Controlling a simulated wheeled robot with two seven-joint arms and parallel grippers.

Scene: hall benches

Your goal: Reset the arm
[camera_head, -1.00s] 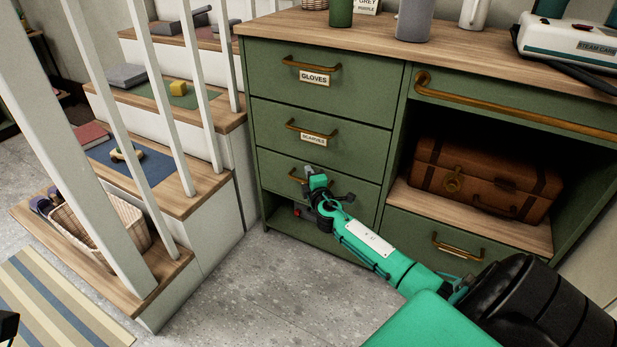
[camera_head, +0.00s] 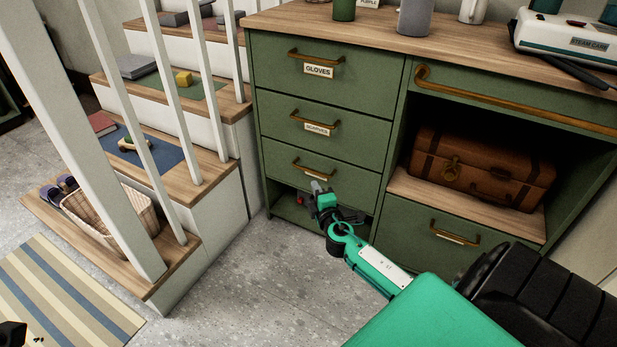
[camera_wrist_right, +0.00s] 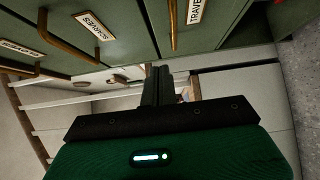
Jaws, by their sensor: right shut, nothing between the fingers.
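My right arm, green and black, reaches in from the lower right of the head view. Its gripper (camera_head: 317,188) is shut and empty, in front of the lower part of the green cabinet (camera_head: 325,92), near the third drawer's handle (camera_head: 313,170). I cannot tell whether it touches the cabinet. In the right wrist view the dark fingers (camera_wrist_right: 158,85) are together with nothing between them. A small dark piece (camera_head: 12,334) at the lower left corner of the head view may be part of my left gripper; its jaws cannot be made out.
A brown suitcase (camera_head: 482,170) lies in the cabinet's open shelf. A steam device (camera_head: 565,42) and several containers stand on top. Steps with white balusters (camera_head: 105,165) rise at the left, with a wicker basket (camera_head: 125,212) on the lowest. Grey floor (camera_head: 265,290) lies clear before the cabinet.

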